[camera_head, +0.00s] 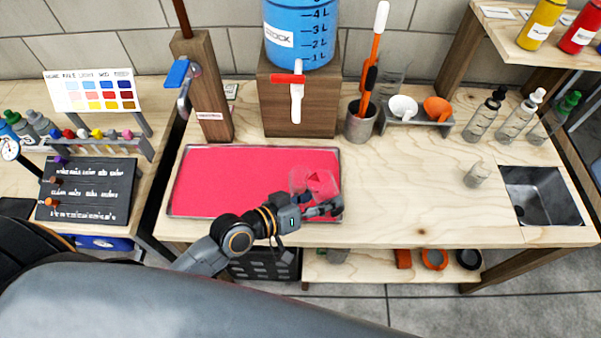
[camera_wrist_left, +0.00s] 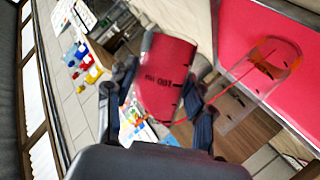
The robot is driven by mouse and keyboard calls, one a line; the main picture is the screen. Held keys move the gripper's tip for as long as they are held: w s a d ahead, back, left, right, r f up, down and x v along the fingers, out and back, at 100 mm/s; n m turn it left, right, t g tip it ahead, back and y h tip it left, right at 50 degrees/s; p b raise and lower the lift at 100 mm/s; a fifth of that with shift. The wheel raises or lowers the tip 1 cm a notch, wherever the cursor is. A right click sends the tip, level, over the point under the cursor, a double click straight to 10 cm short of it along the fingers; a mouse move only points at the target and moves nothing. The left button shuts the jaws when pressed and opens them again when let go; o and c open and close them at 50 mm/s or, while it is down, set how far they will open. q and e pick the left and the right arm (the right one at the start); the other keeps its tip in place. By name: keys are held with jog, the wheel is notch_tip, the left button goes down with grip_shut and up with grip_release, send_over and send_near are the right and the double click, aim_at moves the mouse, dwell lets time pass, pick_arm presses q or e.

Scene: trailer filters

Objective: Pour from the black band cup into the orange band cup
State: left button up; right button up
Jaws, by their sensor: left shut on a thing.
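My left gripper (camera_head: 325,207) is shut on a clear cup holding red liquid, over the right part of the pink tray (camera_head: 240,180). In the left wrist view this held cup (camera_wrist_left: 166,80) shows "100 ml" marking and is tilted. A thin red stream runs from its lip into the clear orange band cup (camera_wrist_left: 288,62) standing on the pink tray surface. Red-orange colour shows at that cup's bottom; how much is liquid I cannot tell. In the head view clear cup outlines (camera_head: 300,180) overlap just behind my fingers. The black band is not clear. My right gripper is not in view.
A blue tank (camera_head: 300,30) with a red and white tap stands on a wooden block behind the tray. A grey tool pot (camera_head: 360,122) stands beside it. A small clear cup (camera_head: 477,174) stands near the sink (camera_head: 543,195). The counter right of the tray is mostly clear.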

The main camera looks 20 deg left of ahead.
aim_at(316, 191)
pick_arm(q)
jog(key=shift+w+a+r+n+p, duration=0.1)
jog(key=shift+r+p, duration=0.1)
jog(key=shift+r, duration=0.4)
jog(key=shift+a+r+n+p, duration=0.1)
jog(key=shift+a+r+p, duration=0.1)
jog(key=shift+r, duration=0.35)
jog(key=shift+w+a+r+n+p, duration=0.1)
jog(key=shift+r+p, duration=0.1)
jog(key=shift+r, duration=0.4)
jog(key=shift+f+n+h+b, duration=0.4)
jog(key=shift+n+h+b, duration=0.15)
jog(key=shift+b, duration=0.9)
jog(key=shift+f+n+h+b, duration=0.4)
jog(key=shift+n+b, duration=0.3)
jog(key=shift+b, duration=0.45)
jog(key=shift+f+n+h+b, duration=0.3)
jog(key=shift+n+b, duration=0.35)
jog(key=shift+b, duration=0.45)
dwell(2.6)
